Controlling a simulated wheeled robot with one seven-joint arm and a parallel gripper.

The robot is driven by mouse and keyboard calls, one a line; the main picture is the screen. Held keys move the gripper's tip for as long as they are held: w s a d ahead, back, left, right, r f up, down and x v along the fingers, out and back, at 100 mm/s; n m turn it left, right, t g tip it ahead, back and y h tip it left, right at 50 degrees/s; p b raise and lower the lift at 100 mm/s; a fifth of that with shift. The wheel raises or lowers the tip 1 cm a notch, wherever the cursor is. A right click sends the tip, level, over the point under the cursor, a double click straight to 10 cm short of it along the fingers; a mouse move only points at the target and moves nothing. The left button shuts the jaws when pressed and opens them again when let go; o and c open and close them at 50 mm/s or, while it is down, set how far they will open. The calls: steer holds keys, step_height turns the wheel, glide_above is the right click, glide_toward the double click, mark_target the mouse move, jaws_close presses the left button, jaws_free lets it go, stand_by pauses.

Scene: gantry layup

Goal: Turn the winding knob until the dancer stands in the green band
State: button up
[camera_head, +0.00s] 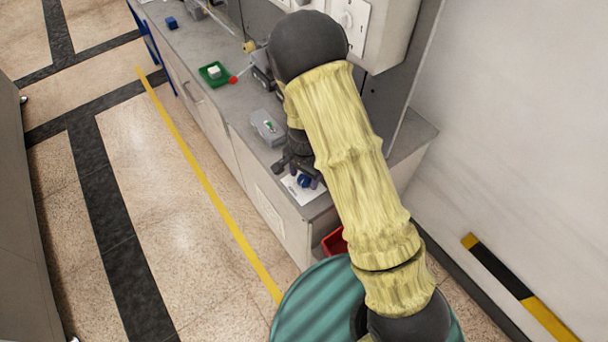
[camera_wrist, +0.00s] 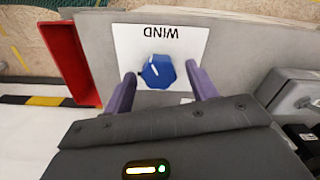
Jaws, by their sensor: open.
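The blue winding knob (camera_wrist: 158,72) sits on a white plate (camera_wrist: 192,38) marked WIND, which reads upside down in the wrist view. The knob has a white mark on its upper left. My gripper (camera_wrist: 160,76) is open, with one purple finger on either side of the knob and a gap showing at each side. In the head view my gripper (camera_head: 298,172) is low over the near end of the bench, and the knob (camera_head: 304,181) shows beside its fingers. I cannot make out the dancer or its green band in either view.
A grey box (camera_head: 268,127) with a green spot stands on the bench (camera_head: 225,105) just beyond the gripper. Further back are a green tray (camera_head: 204,76) and a red ball (camera_head: 233,80). A red bin (camera_wrist: 68,62) is beside the bench end. A wall (camera_head: 510,150) stands at right.

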mark_target(305, 178)
steer(key=shift+r, duration=0.15)
step_height(305, 178, up, 17)
steer(key=shift+b, duration=0.3)
stand_by(0.6)
steer(key=s+d+r+n+t, duration=0.2)
steer(key=s+d+n, duration=0.6)
steer(key=s+d, duration=0.4)
steer(key=shift+s+d+r+t, duration=0.2)
steer(key=shift+s+d+t, duration=0.1)
steer(key=shift+d, duration=0.45)
stand_by(2.0)
